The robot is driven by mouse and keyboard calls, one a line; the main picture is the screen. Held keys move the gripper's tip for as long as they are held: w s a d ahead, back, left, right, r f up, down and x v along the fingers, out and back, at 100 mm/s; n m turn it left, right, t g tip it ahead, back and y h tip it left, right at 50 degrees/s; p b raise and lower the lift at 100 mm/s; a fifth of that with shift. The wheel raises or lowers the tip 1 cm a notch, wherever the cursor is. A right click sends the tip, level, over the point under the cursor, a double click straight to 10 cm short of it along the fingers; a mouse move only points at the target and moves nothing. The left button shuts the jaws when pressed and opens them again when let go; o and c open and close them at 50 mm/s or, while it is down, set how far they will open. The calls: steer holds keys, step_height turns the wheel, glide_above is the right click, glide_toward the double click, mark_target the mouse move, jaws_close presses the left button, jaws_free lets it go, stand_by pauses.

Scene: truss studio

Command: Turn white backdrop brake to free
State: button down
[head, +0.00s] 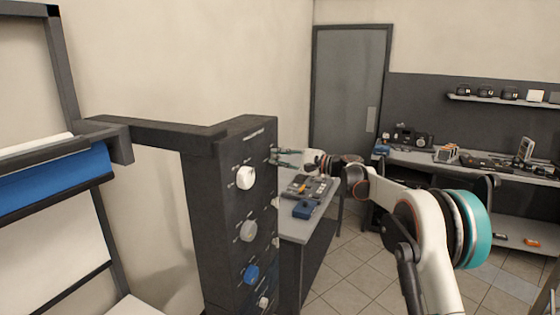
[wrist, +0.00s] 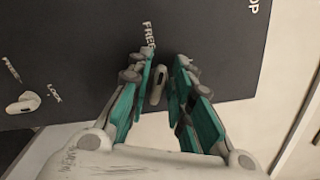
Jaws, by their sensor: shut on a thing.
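The dark control column (head: 230,140) stands left of centre in the head view, with a white knob (head: 246,178) high on its panel. My gripper (head: 275,156) is at the panel's right edge, level with the area just above that knob. In the wrist view my gripper (wrist: 159,82) has its teal fingers on both sides of a small pale brake lever (wrist: 157,84), shut on it. A FREE label (wrist: 148,33) lies just beyond the lever. The lever's LOCK mark is not visible, and in the head view the fingers hide the lever.
Below are a grey knob (head: 249,231) and a blue knob (head: 252,274). In the wrist view, another pale lever (wrist: 24,102) with FREE and LOCK labels sits left of my fingers. A grey table (head: 296,230) with devices stands close behind the column. Blue backdrop roll (head: 55,177) hangs left.

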steer(key=shift+f+n+b, duration=0.15)
steer(key=shift+n+b, duration=0.1)
steer(key=shift+n, duration=0.9)
steer(key=shift+f+n+b, duration=0.15)
steer(key=shift+n+b, duration=0.1)
steer(key=shift+n, duration=0.9)
steer(key=c, duration=1.7)
jaws_free()
steer(key=shift+s+d, duration=0.1)
steer(key=shift+d, duration=0.05)
steer(key=v, duration=1.1)
steer(key=shift+s+d, duration=0.1)
steer(key=shift+d, duration=0.25)
